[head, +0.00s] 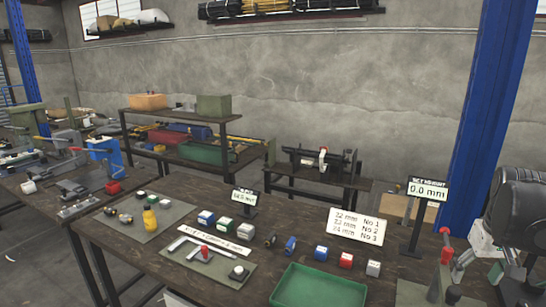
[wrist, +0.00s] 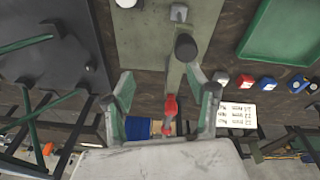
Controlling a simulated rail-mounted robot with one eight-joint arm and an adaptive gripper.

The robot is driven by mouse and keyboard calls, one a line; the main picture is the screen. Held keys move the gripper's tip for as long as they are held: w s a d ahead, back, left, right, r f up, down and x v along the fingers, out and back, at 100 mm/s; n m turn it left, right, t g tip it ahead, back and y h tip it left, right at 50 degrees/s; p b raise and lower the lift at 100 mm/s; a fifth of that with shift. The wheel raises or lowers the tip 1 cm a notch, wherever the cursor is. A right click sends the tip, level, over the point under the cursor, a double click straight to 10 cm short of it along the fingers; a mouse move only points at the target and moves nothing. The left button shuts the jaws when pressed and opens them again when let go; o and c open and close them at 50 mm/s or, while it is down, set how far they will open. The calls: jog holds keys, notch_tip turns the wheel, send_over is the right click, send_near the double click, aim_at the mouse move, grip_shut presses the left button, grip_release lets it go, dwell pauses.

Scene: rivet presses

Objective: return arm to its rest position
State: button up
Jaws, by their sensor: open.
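My gripper (wrist: 168,88) is open and empty in the wrist view, with one grey-green finger on each side. A red lever handle (wrist: 170,106) shows between the fingers, and I cannot tell how far below them it is. In the head view my gripper (head: 510,274) is at the right edge, under the dark wrist housing. It is just right of a small press (head: 440,283) with a red-tipped lever. Whether they touch is not clear.
A sign reading 0.0 mm (head: 428,189) stands behind the press. A green tray (head: 318,287), several coloured blocks and a white number card (head: 357,227) are on the bench to the left. A blue post (head: 492,110) rises behind.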

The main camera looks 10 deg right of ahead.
jog(key=w+a+r+n+t+p, duration=0.1)
jog(key=w+a+r+n+t, duration=0.65)
jog(key=w+a+r, duration=0.65)
jog(key=s+a+f+m+g+y+b, duration=0.1)
jog(key=s+a+f+m+g+b, duration=0.1)
jog(key=s+a+f, duration=1.3)
jog(key=s+a+m+b, duration=0.1)
jog(key=s+a, duration=0.1)
jog(key=shift+a+y+b, duration=0.3)
jog(key=shift+y+b, duration=0.05)
jog(key=shift+y, duration=0.05)
